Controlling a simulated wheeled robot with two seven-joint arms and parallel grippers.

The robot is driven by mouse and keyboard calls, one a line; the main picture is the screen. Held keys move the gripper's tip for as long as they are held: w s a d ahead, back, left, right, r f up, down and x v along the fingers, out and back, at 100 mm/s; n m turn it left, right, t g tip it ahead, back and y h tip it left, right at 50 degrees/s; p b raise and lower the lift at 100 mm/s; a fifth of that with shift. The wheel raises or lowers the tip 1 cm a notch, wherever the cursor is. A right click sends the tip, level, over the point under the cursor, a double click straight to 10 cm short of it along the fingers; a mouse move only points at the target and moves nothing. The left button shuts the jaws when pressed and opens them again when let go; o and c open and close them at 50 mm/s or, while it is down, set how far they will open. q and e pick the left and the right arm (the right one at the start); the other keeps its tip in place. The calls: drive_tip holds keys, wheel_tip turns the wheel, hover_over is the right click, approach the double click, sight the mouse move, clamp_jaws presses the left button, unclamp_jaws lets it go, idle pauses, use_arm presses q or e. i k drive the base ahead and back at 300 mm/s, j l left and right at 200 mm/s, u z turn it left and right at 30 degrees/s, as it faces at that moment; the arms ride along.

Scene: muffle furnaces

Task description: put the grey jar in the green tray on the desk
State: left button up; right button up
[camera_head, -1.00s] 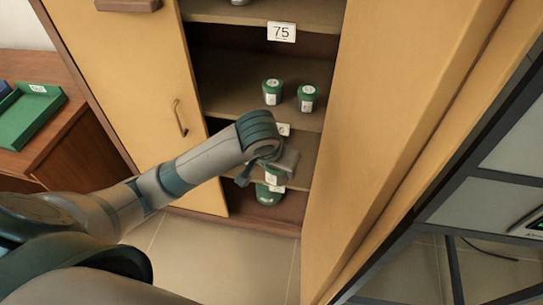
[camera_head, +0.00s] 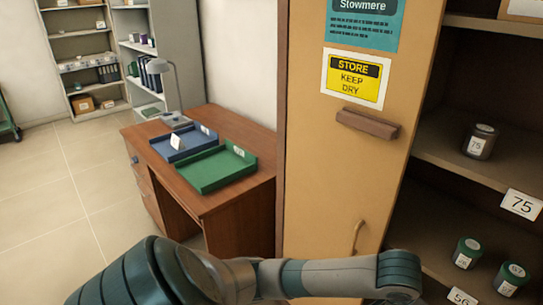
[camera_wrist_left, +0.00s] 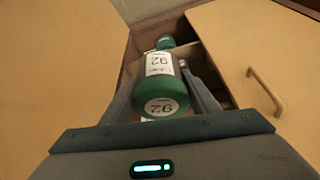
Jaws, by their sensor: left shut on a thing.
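A dark grey jar (camera_head: 481,141) labelled 75 stands upright on a cabinet shelf at the right of the head view. The green tray (camera_head: 217,168) lies on the wooden desk (camera_head: 240,198), left of the cabinet; it looks empty. My left gripper (camera_wrist_left: 165,78) shows in the wrist view, shut on a green-lidded jar (camera_wrist_left: 160,97) labelled 92, in front of the cabinet opening. In the head view my left arm reaches right along the bottom, with its fingers out of frame. My right gripper is not in view.
A blue tray (camera_head: 185,142) with a white card and a lamp (camera_head: 172,90) stand behind the green tray. Two green jars (camera_head: 467,251) (camera_head: 511,277) stand on a lower shelf. A cabinet door (camera_head: 340,170) with a handle lies between the desk and the shelves.

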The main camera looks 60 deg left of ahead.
sight(208, 171)
drive_tip(key=k+j+u, duration=0.1)
drive_tip(key=j+u, duration=0.15)
drive_tip(key=j, duration=1.3)
drive_tip(key=j+u, duration=0.25)
drive_tip(key=j, duration=1.35)
drive_tip(key=i, duration=0.05)
